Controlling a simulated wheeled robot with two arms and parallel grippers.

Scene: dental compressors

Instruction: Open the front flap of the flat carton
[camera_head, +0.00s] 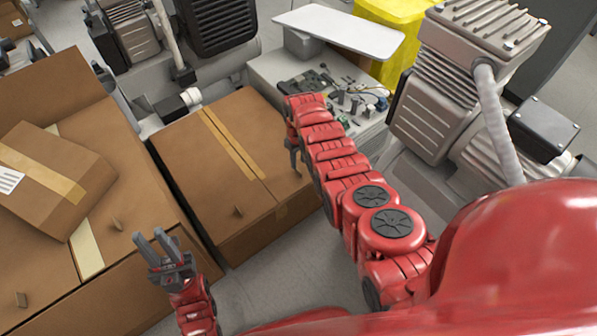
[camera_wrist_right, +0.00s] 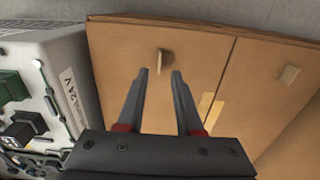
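The flat carton (camera_head: 198,165) is brown and closed, with tape along the seam between its two top flaps. One small tab (camera_head: 238,211) stands on its left flap. In the right wrist view the carton (camera_wrist_right: 205,55) shows a near tab (camera_wrist_right: 161,60) and a second tab (camera_wrist_right: 290,75) across the seam. My right gripper (camera_head: 294,160) is over the carton's right side. In its wrist view the open fingers (camera_wrist_right: 160,74) point at the near tab, which appears between their tips; contact cannot be told. My left gripper (camera_head: 151,238) is open and empty, left of the carton's near end.
A larger carton (camera_head: 120,255) with a smaller taped box (camera_head: 50,180) on it stands at the left. A grey unit with exposed electronics (camera_head: 350,100) is behind my right arm. Compressors (camera_head: 440,100) stand around. Grey floor (camera_head: 260,280) is clear in front.

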